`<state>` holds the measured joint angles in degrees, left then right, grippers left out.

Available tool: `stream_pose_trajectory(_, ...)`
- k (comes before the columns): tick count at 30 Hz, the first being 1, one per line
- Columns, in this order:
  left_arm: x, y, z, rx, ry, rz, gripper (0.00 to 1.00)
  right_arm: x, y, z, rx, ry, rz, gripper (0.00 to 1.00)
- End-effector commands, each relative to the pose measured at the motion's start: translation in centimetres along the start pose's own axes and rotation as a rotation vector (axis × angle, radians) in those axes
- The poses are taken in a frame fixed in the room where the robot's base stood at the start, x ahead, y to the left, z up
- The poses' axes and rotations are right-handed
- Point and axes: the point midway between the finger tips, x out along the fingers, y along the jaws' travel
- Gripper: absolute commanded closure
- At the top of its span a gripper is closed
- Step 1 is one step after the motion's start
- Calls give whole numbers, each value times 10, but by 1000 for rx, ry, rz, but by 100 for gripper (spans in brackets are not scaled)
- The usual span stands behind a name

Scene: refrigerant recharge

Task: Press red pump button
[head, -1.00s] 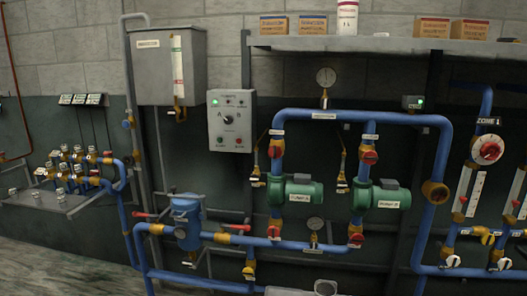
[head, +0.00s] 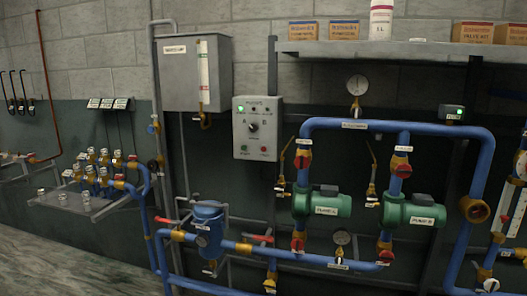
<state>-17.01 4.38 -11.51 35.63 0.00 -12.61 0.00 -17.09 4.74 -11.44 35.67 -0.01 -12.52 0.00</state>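The grey pump control box (head: 257,128) hangs on the wall, a little left of the middle of the head view. A small red button (head: 265,150) sits at its lower right and a small green button (head: 243,148) at its lower left. A black selector knob (head: 253,127) is between the letters A and B. A green lamp (head: 241,108) glows at the box's upper left. Two green pumps (head: 321,205) sit on the blue pipes to the right. Neither of my grippers is in view.
A grey tank (head: 194,72) with a sight tube hangs left of the box. A shelf (head: 400,49) with cartons and a white bottle is at upper right. Blue pipes, valves and a blue strainer (head: 208,229) stand below the box. Bare floor (head: 60,262) shows at lower left.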

Motion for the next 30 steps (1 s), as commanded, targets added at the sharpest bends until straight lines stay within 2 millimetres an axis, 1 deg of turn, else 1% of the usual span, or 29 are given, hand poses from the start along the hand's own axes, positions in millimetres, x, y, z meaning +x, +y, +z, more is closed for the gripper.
stream_pose_trajectory(1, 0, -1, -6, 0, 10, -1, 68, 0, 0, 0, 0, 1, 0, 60)
stream_pose_trajectory(4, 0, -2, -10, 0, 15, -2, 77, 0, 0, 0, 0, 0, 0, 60)
stream_pose_trajectory(8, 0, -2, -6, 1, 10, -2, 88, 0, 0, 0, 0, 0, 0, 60)
stream_pose_trajectory(12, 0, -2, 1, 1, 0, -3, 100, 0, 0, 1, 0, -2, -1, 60)
stream_pose_trajectory(18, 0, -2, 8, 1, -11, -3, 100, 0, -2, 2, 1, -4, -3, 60)
stream_pose_trajectory(30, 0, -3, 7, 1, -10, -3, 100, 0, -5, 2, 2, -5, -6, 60)
